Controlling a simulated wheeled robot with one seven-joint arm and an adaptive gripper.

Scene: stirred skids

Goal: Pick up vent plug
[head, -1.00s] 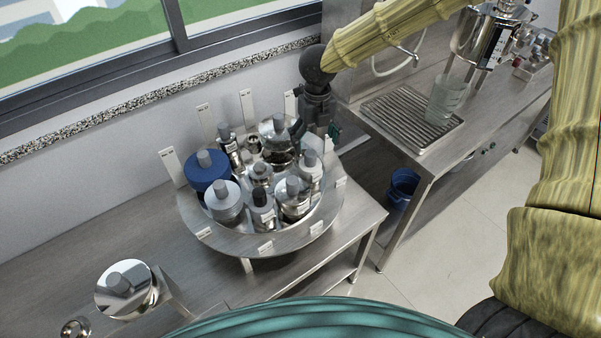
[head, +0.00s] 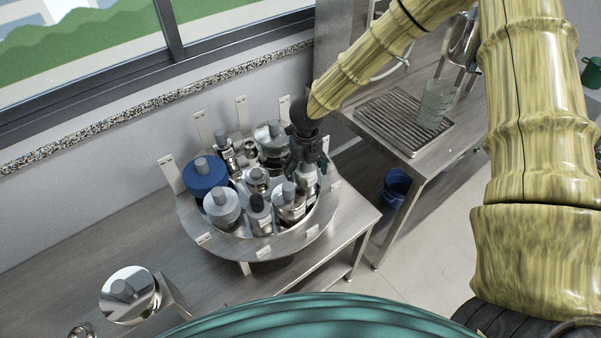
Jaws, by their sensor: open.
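Several knobbed, plug-like pieces stand close together on a round metal tray (head: 283,246); their labels are too small to read, so I cannot tell which one is the vent plug. They include a blue piece with a grey knob (head: 204,175), a pale grey piece (head: 222,207), a slim dark-topped piece (head: 260,213) and a silver piece (head: 290,202). My gripper (head: 309,168) is open, pointing down over the tray's right side. It is at or just above a narrow light piece (head: 310,185) and partly hides it; I cannot tell whether they touch.
Upright tags (head: 201,128) stand along the tray's back. A round shiny piece with a grey knob (head: 129,294) is at front left. To the right are a bench with a ribbed drain tray (head: 390,122), a clear beaker (head: 437,103) and a blue bucket (head: 396,186).

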